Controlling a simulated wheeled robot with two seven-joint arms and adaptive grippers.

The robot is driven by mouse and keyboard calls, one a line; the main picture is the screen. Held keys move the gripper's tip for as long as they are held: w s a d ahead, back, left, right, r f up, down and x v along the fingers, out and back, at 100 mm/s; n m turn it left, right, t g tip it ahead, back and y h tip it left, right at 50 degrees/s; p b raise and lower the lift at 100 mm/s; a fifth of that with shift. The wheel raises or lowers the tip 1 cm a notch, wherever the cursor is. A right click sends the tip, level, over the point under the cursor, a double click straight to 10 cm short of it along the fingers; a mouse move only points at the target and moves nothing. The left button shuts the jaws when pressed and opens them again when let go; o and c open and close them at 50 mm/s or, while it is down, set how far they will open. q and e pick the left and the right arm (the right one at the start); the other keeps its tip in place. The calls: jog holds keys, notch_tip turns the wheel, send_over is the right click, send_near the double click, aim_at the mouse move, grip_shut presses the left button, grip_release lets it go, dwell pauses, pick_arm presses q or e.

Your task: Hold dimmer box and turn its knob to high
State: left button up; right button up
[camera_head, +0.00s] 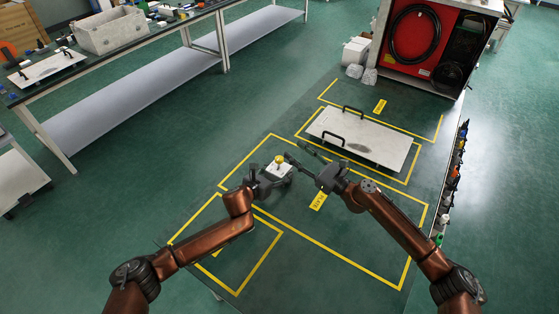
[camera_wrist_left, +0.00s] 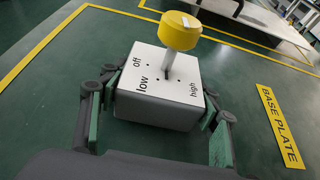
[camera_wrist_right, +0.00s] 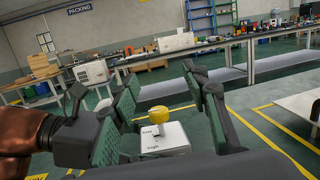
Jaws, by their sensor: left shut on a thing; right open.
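The dimmer box (camera_head: 280,173) is a small white box with a yellow knob (camera_head: 280,159) standing on a grey post. The left wrist view shows its top face (camera_wrist_left: 158,75) printed "off", "low" and "high", with the yellow knob (camera_wrist_left: 178,33) above carrying a white mark; I cannot tell its setting. My left gripper (camera_head: 272,174) is shut on the box's sides, one finger on each. My right gripper (camera_head: 304,156) is open and empty, beside the box on the right. In the right wrist view the knob (camera_wrist_right: 158,114) appears between its spread fingers (camera_wrist_right: 162,105), apart from them.
The dark green table has yellow outlines and a "BASE PLATE" label (camera_wrist_left: 280,125). A white plate with black handles (camera_head: 362,138) lies farther back. Small items line the right edge (camera_head: 455,175). A red cabinet (camera_head: 415,45) stands beyond. The front of the table is clear.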

aim_at(279, 160)
jog(key=s+f+m+h, duration=0.1)
jog(key=s+f, duration=0.1)
jog(key=s+f+m+t+h, duration=0.1)
jog(key=s+f, duration=0.1)
jog(key=f, duration=0.1)
jog(key=s+f+m+h, duration=0.2)
jog(key=shift+s+d+f+t, duration=0.15)
jog(key=shift+s+t, duration=0.05)
jog(key=shift+t, duration=0.1)
jog(key=shift+h, duration=0.3)
jog(key=x, duration=1.2)
jog(key=shift+c, duration=0.3)
grip_shut()
